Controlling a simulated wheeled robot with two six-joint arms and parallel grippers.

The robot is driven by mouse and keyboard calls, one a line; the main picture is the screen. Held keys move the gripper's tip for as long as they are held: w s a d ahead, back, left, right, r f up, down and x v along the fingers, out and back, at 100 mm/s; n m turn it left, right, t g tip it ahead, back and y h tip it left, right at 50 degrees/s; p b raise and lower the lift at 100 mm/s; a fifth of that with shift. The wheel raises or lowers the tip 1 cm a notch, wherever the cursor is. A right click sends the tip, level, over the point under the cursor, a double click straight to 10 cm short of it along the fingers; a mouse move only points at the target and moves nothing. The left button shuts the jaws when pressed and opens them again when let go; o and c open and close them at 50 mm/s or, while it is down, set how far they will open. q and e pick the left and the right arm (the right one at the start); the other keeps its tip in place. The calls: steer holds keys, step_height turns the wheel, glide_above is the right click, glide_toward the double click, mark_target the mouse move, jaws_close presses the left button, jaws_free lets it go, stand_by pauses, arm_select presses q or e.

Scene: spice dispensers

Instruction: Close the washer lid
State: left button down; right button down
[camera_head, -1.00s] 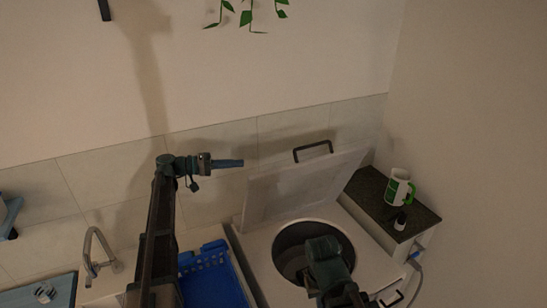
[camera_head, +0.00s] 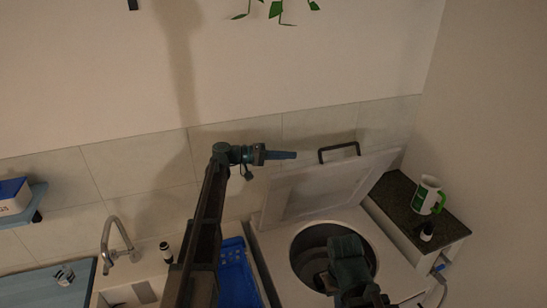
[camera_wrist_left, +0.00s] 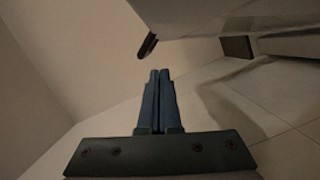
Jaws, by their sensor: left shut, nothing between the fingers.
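The washer (camera_head: 268,250) stands at the lower right in the head view, with its round drum opening showing. Its pale lid (camera_head: 325,188) is open, tilted up at the back near the tiled wall. A dark handle (camera_head: 339,152) sits on the lid's upper edge. My left gripper (camera_head: 290,155) is shut and empty, just left of the handle and apart from it. In the left wrist view, my shut fingers (camera_wrist_left: 159,75) point toward the lid's underside or edge (camera_wrist_left: 220,15). My right gripper (camera_head: 325,281) is over the drum opening; its fingers are unclear.
A blue crate (camera_head: 236,272) stands left of the washer. A sink faucet (camera_head: 118,240) is further left. The wall is close behind.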

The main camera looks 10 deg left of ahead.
arm_select(q)
steer(key=shift+s+d+f+b, duration=0.35)
steer(key=shift+s+d+f, duration=0.05)
steer(key=shift+s+d, duration=0.35)
steer(key=shift+s+d+f+b, duration=0.3)
steer(key=shift+s+d+f, duration=0.1)
steer(key=shift+s+d, duration=0.25)
